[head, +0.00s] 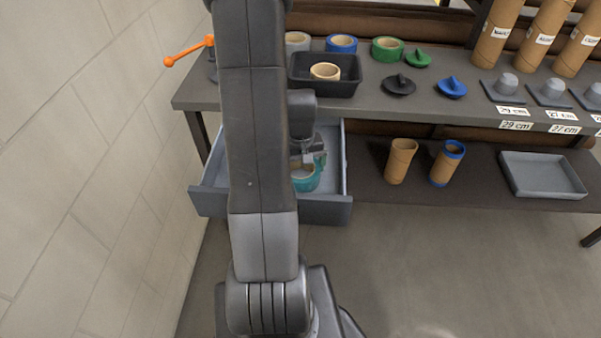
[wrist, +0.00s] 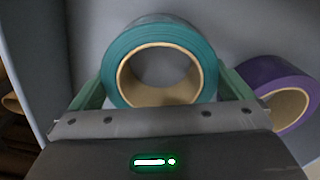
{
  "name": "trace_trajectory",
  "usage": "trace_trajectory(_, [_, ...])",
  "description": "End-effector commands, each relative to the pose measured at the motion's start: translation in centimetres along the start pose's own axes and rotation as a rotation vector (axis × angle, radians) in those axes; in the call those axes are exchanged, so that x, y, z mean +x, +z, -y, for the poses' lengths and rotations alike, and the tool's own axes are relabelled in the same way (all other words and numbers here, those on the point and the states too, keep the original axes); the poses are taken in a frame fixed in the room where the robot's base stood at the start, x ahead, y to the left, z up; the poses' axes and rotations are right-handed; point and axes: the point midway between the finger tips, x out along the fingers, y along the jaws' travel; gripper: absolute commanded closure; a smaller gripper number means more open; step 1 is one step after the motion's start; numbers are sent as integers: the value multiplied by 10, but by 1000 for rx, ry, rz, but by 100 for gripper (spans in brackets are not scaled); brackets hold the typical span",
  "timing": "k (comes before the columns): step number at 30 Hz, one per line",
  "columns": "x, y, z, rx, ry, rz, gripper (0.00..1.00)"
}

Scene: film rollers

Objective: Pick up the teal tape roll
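The teal tape roll (head: 308,184) is in the open drawer (head: 270,207) under the bench. It shows large in the wrist view (wrist: 113,68), with its tan core facing the camera. My gripper (head: 310,157) is down at the roll in the drawer. In the wrist view its two fingers (wrist: 162,88) stand on either side of the roll, very close to its outer edge. I cannot tell whether they press on it or whether the roll touches the drawer floor. My arm hides part of the drawer in the head view.
A purple tape roll (wrist: 268,76) lies right of the teal one in the wrist view. Drawer walls are close around. Above, the bench holds a black tray (head: 345,86) with a tan roll, and blue (head: 341,43) and green (head: 387,48) rolls. Cardboard tubes (head: 401,163) stand right.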

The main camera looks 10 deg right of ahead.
Motion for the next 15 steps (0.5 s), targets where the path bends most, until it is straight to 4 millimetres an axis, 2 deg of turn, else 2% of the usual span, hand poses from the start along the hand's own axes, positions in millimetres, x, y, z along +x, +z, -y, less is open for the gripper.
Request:
trace_trajectory(1, [0,0,0,0,0,0,10])
trace_trajectory(5, [0,0,0,0,0,0,35])
trace_trajectory(11, [-1,0,0,0,0,0,36])
trace_trajectory(15, [-10,0,0,0,0,-2,36])
